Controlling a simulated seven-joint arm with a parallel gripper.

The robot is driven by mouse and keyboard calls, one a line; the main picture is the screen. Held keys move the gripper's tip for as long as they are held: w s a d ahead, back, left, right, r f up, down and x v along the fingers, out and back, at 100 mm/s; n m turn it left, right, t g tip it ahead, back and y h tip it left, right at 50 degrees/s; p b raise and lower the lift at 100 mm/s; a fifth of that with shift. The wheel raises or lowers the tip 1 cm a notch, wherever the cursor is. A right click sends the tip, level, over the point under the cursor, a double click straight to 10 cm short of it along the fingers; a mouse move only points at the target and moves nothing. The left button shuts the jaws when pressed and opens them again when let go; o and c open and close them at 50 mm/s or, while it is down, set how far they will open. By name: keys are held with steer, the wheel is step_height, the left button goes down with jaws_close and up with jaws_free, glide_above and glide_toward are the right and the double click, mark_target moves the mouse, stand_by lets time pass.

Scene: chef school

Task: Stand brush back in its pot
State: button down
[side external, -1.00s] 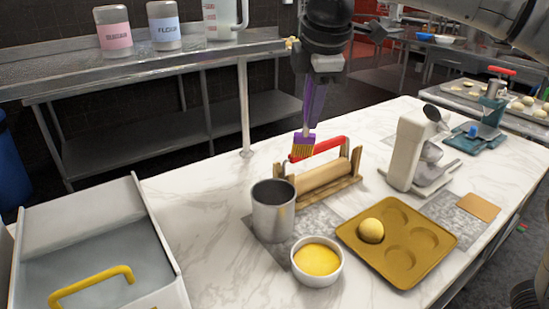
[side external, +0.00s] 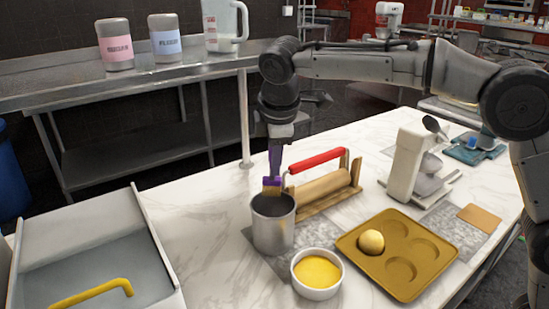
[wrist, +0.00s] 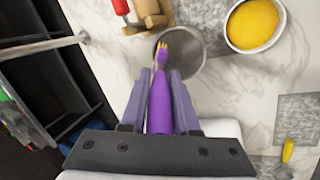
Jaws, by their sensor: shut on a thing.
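My gripper (side external: 275,143) is shut on the purple brush (side external: 272,182), which hangs with its bristles down. The brush's bristle end is at the rim of the grey metal pot (side external: 273,232); I cannot tell from the side whether the tips are below the rim. In the wrist view the gripper fingers (wrist: 161,92) clasp the purple handle (wrist: 160,108), and the yellow bristles (wrist: 162,46) show over the left part of the pot opening (wrist: 190,50).
A rolling pin on a wooden stand (side external: 325,192) with a red handle is close behind the pot. A bowl of yellow liquid (side external: 317,272) stands in front, right of the pot. A tan tray (side external: 400,250) holds one dough ball. A white bin (side external: 95,250) is at left.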

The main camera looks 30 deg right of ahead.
steer(key=shift+f, duration=0.1)
steer(key=c, duration=0.7)
jaws_free()
steer(key=shift+o, duration=0.2)
steer(key=v, duration=1.2)
steer(key=shift+s, duration=0.1)
